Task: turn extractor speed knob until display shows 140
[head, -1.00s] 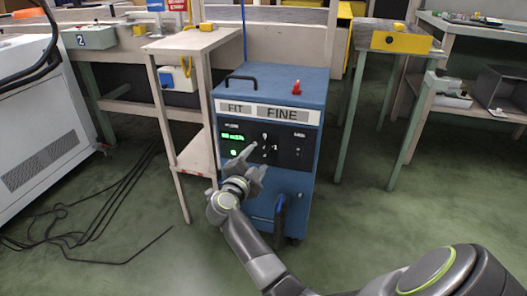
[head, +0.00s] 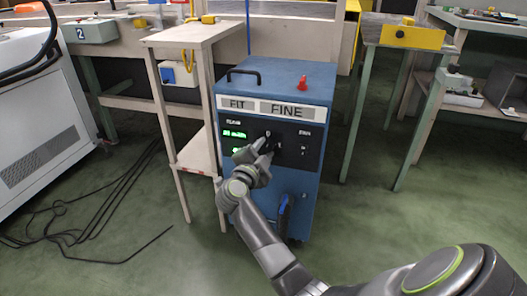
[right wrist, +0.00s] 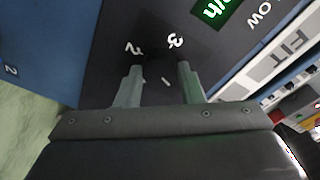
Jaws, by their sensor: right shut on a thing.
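The blue extractor unit (head: 263,78) stands in the middle of the head view, with a black control panel on its front. A lit green display (head: 234,135) sits on the panel's left side; its number is too small to read. In the right wrist view only the end of the display (right wrist: 212,10) shows, reading "/h". My right gripper (head: 265,147) is at the panel, its two fingers (right wrist: 158,70) on either side of the dark speed knob (right wrist: 158,60), shut on it. The dial marks 2 and 3 show beside it. The knob is mostly hidden in the head view. My left gripper is out of view.
A wooden stand (head: 190,38) is close on the unit's left. A red knob (head: 303,83) and a black handle (head: 244,74) are on the unit's top. Black cables (head: 105,200) lie on the floor at left.

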